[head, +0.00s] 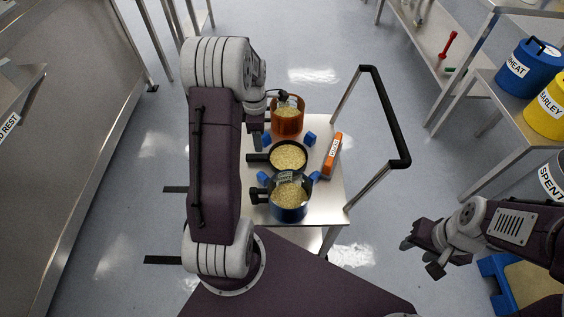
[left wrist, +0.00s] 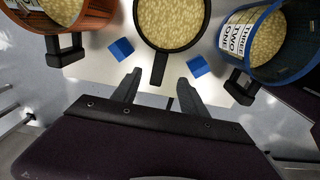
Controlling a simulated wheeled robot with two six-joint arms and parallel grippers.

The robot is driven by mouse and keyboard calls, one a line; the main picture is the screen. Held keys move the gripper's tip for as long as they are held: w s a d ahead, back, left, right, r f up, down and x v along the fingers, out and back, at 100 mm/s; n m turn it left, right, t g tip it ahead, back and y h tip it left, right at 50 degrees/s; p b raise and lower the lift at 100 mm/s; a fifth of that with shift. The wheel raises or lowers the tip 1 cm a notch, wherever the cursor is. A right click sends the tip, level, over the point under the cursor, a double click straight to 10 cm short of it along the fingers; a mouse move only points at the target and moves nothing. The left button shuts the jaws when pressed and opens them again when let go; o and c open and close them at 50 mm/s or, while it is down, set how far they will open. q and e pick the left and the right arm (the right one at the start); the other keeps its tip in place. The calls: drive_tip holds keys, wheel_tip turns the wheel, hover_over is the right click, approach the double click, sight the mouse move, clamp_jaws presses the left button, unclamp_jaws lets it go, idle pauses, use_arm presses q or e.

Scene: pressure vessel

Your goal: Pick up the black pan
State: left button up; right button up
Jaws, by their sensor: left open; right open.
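The black pan (head: 304,167) is round, full of pale grain, and sits in the middle of the cart top. It also shows in the left wrist view (left wrist: 136,30), with its short straight handle (left wrist: 158,70) pointing toward my left gripper (left wrist: 158,78). That gripper is open, with one finger on each side of the handle's line near its end; no contact is visible. In the head view my left arm hides most of this gripper. My right gripper (head: 429,248) is open and empty, well right of the cart.
On the cart (head: 330,188), an orange pot (head: 287,127) stands behind the pan and a blue pot (head: 289,211) in front, both holding grain. Small blue blocks (head: 309,139) and an orange box (head: 331,156) lie around. The cart's black push handle (head: 391,110) rises at right. Labelled drums (head: 528,68) stand on a shelf.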

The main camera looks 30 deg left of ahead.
sight(259, 156)
use_arm(q)
drive_tip(key=shift+s+a+f, duration=0.1)
drive_tip(key=shift+a+f, duration=0.05)
wheel_tip(259, 156, down, 9)
drive_tip(key=b, duration=0.3)
drive_tip(key=shift+a, duration=0.15)
drive_tip(key=shift+c, duration=0.3)
clamp_jaws()
